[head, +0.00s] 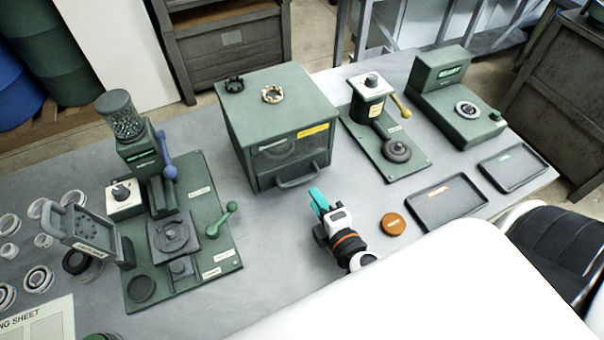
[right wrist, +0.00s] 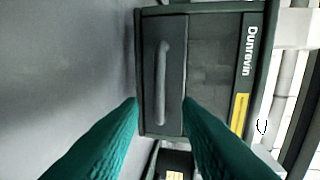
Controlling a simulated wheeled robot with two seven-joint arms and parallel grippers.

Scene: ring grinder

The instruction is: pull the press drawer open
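The press drawer is the low front panel of a green box-shaped machine (head: 277,105) in the middle of the bench. Its grey bar handle (head: 297,178) juts from the front, and the drawer looks shut. In the right wrist view the handle (right wrist: 161,80) stands ahead of my fingers, with its lower end in line with the gap between them. My right gripper (head: 318,200) has teal fingers and is just in front of and to the right of the handle, apart from it. The right wrist view shows these fingers (right wrist: 160,108) spread and empty. My left gripper is not in view.
A green grinder station (head: 195,215) with levers stands left of the box. A lever press (head: 375,110) and a green scale-like device (head: 455,100) stand right. Dark trays (head: 447,203) and an orange disc (head: 393,224) lie at right. Bench before the handle is clear apart from my gripper.

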